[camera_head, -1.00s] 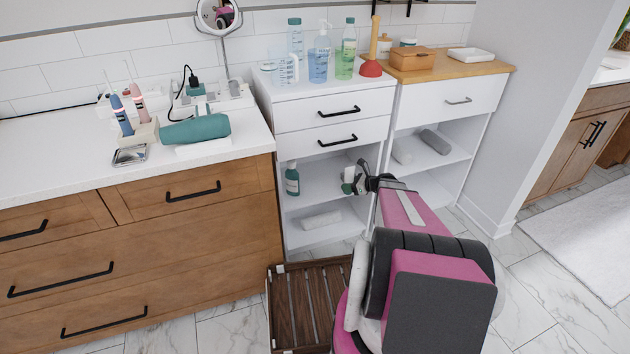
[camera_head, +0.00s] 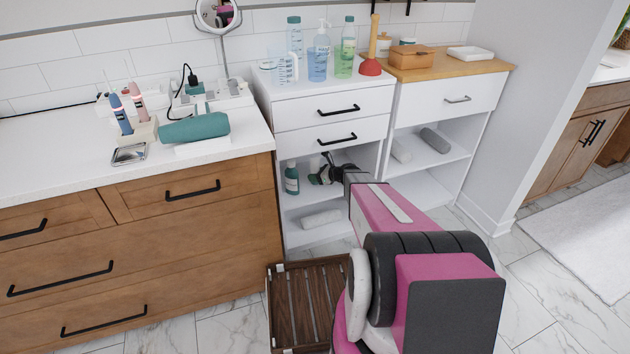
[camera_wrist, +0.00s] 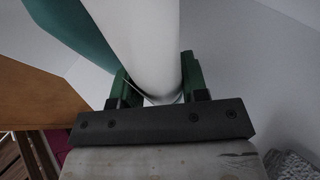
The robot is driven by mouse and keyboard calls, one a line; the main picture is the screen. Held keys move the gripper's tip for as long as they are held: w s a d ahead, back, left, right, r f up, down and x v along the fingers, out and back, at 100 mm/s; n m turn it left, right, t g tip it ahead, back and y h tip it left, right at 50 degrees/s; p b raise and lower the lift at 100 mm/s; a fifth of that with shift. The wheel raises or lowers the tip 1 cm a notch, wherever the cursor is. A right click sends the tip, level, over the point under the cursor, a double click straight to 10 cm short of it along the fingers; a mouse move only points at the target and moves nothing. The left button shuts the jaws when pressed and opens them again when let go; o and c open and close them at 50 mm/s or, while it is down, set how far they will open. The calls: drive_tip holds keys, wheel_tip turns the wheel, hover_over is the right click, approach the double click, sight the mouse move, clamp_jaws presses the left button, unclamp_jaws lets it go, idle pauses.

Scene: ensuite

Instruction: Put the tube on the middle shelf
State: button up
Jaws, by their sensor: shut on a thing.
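My gripper (camera_head: 328,176) is shut on a white tube (camera_wrist: 137,38), which stands between the two green fingers in the wrist view. In the head view the tube (camera_head: 315,164) is small and partly hidden by the gripper. The gripper holds it inside the open bay of the left white cabinet, over the middle shelf (camera_head: 308,201), to the right of a teal bottle (camera_head: 291,179) on that shelf. I cannot tell whether the tube's base touches the shelf.
Drawers (camera_head: 333,122) close off the bay above. A rolled white towel (camera_head: 321,218) lies on the lower shelf. The wooden vanity (camera_head: 190,235) stands close on the left, and a slatted wooden crate (camera_head: 300,300) is on the floor. The right cabinet's shelf holds a grey roll (camera_head: 434,141).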

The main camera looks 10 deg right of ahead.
drive_tip(key=shift+f, duration=1.2)
drive_tip(key=shift+f, duration=0.2)
drive_tip(key=o, duration=1)
drive_tip(key=shift+r, duration=0.1)
